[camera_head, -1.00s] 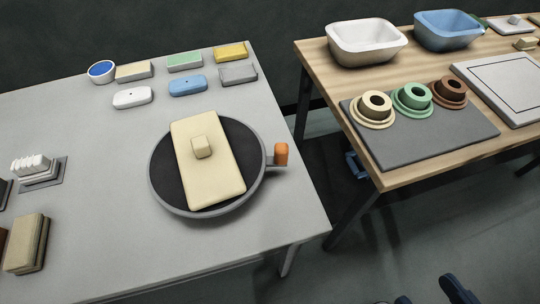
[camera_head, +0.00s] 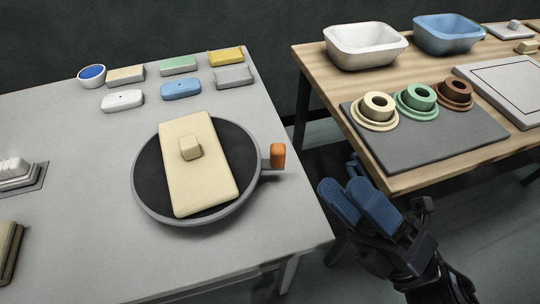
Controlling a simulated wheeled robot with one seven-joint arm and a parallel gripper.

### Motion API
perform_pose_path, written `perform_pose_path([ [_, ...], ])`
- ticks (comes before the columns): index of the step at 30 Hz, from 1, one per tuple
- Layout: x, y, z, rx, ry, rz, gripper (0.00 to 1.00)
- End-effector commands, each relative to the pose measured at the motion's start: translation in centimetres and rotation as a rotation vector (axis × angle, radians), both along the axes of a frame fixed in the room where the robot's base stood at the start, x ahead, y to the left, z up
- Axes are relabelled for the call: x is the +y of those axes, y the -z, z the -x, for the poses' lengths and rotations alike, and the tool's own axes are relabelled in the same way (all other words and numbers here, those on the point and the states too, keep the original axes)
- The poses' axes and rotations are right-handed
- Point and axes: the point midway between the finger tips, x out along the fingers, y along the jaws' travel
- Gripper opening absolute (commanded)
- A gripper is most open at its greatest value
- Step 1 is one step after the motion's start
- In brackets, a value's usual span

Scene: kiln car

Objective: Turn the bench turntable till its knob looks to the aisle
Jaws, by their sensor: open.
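The bench turntable (camera_head: 143,187) is a dark round disc with a grey rim, near the right edge of the grey bench. Its orange knob (camera_head: 278,156) stands on a short arm at the disc's right side and points right, to the gap between the tables. A cream slab (camera_head: 208,185) with a small cream block (camera_head: 190,147) on top lies on the disc. My gripper (camera_head: 345,197), with blue fingers, is open and empty over the gap, to the lower right of the knob and apart from it.
The grey bench (camera_head: 90,240) carries several small coloured blocks at the back and stacked pieces at the left. A wooden table (camera_head: 415,180) at the right holds a white bowl (camera_head: 365,45), a blue bowl (camera_head: 448,33) and ringed pieces on a dark mat (camera_head: 420,153). The aisle between is open floor.

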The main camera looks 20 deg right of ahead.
Motion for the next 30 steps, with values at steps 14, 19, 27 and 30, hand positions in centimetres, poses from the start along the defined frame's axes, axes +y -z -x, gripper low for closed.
perform_pose_path([
  [14, -0.4, 6.2, -10.4, -0.605, -0.061, 0.890, 0.55],
  [19, -1.9, 7.6, -12.6, -0.711, -0.100, 1.067, 0.55],
  [27, -2.3, 8.2, -13.8, -0.760, -0.130, 1.156, 0.55],
  [30, -1.0, 8.1, -14.2, -0.759, -0.131, 1.154, 0.55],
])
